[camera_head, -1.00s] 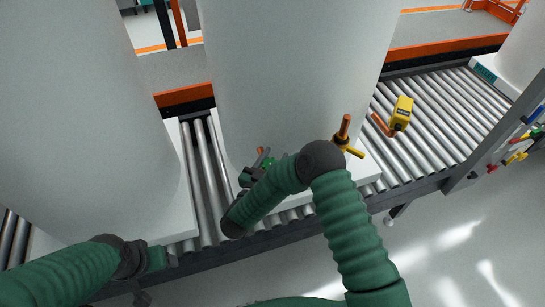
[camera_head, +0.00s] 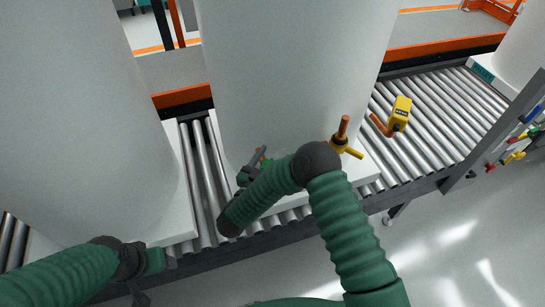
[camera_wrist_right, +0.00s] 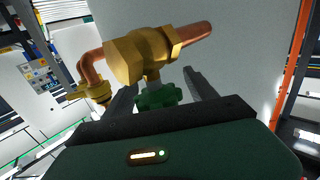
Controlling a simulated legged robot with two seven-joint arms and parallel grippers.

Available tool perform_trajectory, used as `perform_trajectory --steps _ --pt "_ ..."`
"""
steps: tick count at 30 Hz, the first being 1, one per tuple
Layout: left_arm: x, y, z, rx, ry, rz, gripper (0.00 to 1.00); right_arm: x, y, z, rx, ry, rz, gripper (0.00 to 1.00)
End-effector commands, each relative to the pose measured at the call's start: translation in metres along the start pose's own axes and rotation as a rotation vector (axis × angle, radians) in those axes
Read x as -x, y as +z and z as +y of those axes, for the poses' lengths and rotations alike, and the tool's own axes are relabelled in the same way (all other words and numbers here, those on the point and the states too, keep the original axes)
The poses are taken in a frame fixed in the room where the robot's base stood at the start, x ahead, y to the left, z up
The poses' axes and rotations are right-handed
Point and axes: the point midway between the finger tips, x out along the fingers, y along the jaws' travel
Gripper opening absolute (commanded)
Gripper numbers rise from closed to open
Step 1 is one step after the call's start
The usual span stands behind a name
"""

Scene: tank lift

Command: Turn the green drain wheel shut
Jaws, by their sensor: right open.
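The green drain wheel (camera_wrist_right: 158,97) shows in the right wrist view, under a brass valve (camera_wrist_right: 140,55) with copper pipe ends. My right gripper (camera_wrist_right: 162,92) is open, with one dark finger on each side of the wheel. I cannot tell whether either finger touches it. In the head view my right gripper (camera_head: 254,167) is at the foot of the middle tank (camera_head: 295,80), and my arm and gripper hide most of the valve and wheel. My left gripper (camera_head: 150,268) is low at the left, beside the left tank's base; its jaws cannot be made out.
A roller conveyor (camera_head: 440,125) carries the tanks on white bases. A yellow-handled valve (camera_head: 342,144) with a copper pipe sticks out right of my right forearm. The left tank (camera_head: 75,110) stands close to my left arm.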

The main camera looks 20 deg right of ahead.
Motion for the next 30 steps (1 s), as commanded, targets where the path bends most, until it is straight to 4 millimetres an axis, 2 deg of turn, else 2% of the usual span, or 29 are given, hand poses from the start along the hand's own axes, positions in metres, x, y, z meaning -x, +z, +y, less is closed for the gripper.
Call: perform_trajectory --steps 5,8,15,21,24,30 --pt "-0.001 0.000 0.000 0.000 0.000 0.000 0.67 0.009 0.002 -0.001 0.001 -0.002 -0.003 0.66" --pt "-0.002 0.000 0.000 0.000 0.000 0.000 0.67 0.028 0.002 -0.001 0.003 -0.005 -0.004 0.66" --pt "-0.007 0.002 0.000 0.000 0.000 0.000 0.67 0.100 0.002 -0.004 0.001 -0.011 0.001 0.66" --pt "-0.009 0.002 0.000 0.000 0.000 0.000 0.67 0.148 0.002 -0.003 0.001 -0.005 0.000 0.66" --pt "-0.010 0.002 0.000 0.000 0.000 0.000 0.67 0.161 0.002 -0.002 0.000 -0.002 0.000 0.66" --pt "-0.010 0.002 0.000 0.000 0.000 0.000 0.67 0.168 0.002 -0.001 0.000 0.001 -0.001 0.66"
